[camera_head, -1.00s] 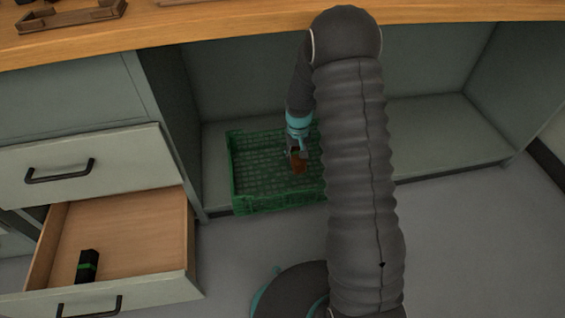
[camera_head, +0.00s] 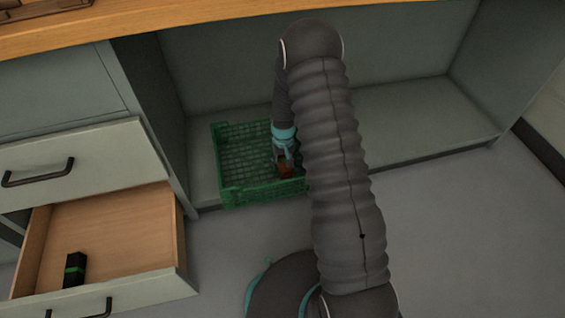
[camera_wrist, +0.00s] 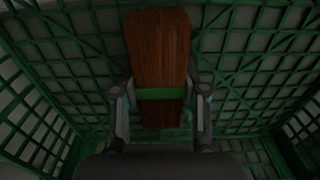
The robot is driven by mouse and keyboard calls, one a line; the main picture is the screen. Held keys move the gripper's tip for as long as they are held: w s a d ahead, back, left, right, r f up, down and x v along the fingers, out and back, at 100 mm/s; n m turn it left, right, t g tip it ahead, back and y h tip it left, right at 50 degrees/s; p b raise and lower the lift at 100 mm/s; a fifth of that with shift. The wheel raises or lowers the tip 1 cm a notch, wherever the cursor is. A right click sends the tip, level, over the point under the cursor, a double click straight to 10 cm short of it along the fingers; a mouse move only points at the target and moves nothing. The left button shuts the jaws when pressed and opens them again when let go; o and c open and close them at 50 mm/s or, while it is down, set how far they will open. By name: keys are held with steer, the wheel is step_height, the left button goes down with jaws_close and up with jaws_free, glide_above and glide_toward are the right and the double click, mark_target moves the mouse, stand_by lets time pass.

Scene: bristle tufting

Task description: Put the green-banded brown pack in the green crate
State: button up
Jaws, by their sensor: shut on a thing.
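The green-banded brown pack (camera_wrist: 158,50) shows in the wrist view between the two fingers of my gripper (camera_wrist: 160,95). Its green band (camera_wrist: 160,94) lies level with the fingertips, and my gripper is shut on it. In the head view my gripper (camera_head: 284,158) points down at the green crate (camera_head: 228,196), with the brown pack (camera_head: 286,171) at its tip, within the crate's outline. The wrist view shows the crate's lattice (camera_wrist: 245,60) behind and around the pack. I cannot tell whether the pack touches the crate floor.
The crate stands on a low shelf (camera_head: 420,115) under the wooden worktop (camera_head: 200,17). To the left an open drawer (camera_head: 120,235) holds a black pack with a green band (camera_head: 74,269). The shelf right of my arm is clear.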

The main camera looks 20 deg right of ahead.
steer(key=shift+f, duration=0.1)
steer(key=o, duration=0.8)
steer(key=shift+f, duration=0.1)
steer(key=shift+c, duration=0.2)
steer(key=o, duration=0.4)
